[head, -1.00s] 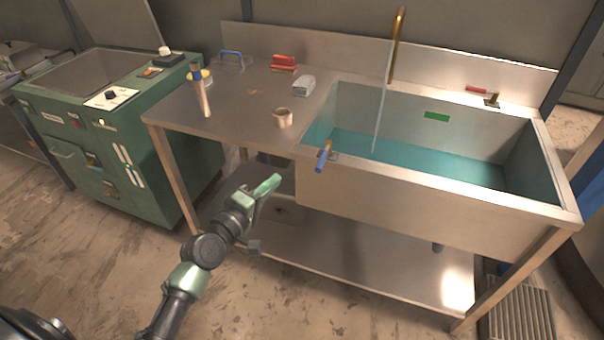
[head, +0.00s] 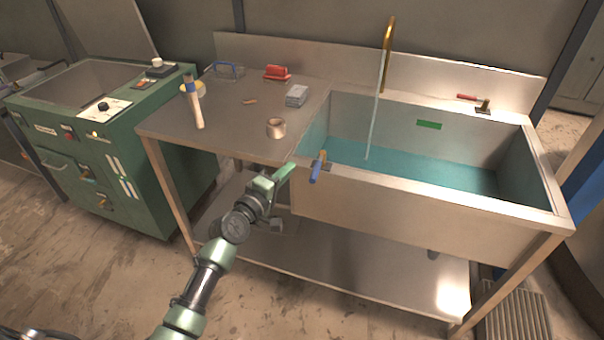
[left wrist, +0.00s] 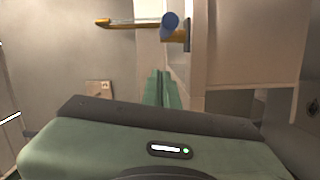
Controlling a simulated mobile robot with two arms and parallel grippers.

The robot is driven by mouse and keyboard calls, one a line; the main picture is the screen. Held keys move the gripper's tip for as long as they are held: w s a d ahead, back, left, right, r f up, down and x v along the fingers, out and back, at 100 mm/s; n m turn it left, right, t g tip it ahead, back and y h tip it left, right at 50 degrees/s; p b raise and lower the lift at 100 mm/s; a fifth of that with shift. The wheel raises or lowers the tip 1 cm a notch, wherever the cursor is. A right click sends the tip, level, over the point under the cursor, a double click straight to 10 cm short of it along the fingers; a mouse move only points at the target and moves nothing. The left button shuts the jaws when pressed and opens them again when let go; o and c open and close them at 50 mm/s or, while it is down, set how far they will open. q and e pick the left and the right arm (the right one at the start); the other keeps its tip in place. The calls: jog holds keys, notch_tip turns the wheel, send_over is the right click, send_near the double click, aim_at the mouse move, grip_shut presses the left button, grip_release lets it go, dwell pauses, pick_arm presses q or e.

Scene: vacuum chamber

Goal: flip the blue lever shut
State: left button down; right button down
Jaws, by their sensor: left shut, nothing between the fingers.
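The blue lever (head: 317,171) sits on the front rim of the sink, near its left corner, and hangs down over the front face. Its brass base shows above the blue handle. My left gripper (head: 291,167) is shut and empty, just left of the lever and apart from it in the head view. In the left wrist view the closed green fingers (left wrist: 161,88) point toward the sink edge, and the round end of the blue lever (left wrist: 171,20) shows beyond the fingertips. My right gripper is not in view.
Water runs from a brass tap (head: 389,50) into the sink (head: 330,115). A red lever (head: 468,97) is on the back right rim. A tape roll (head: 276,128), a grey block (head: 297,95) and a hammer (head: 194,105) are on the counter. The floor in front is clear.

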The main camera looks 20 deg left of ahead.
aim_at(318, 168)
pick_arm(q)
jog(key=shift+w+d+f+p, duration=0.1)
jog(key=shift+d+f+p, duration=0.1)
jog(key=shift+d, duration=0.5)
jog(key=shift+w+d+f+p, duration=0.1)
jog(key=shift+d+p, duration=0.1)
jog(key=shift+d, duration=0.45)
jog(key=shift+d+f+p, duration=0.1)
jog(key=shift+d+p, duration=0.1)
jog(key=shift+d, duration=0.5)
jog(key=shift+y, duration=0.3)
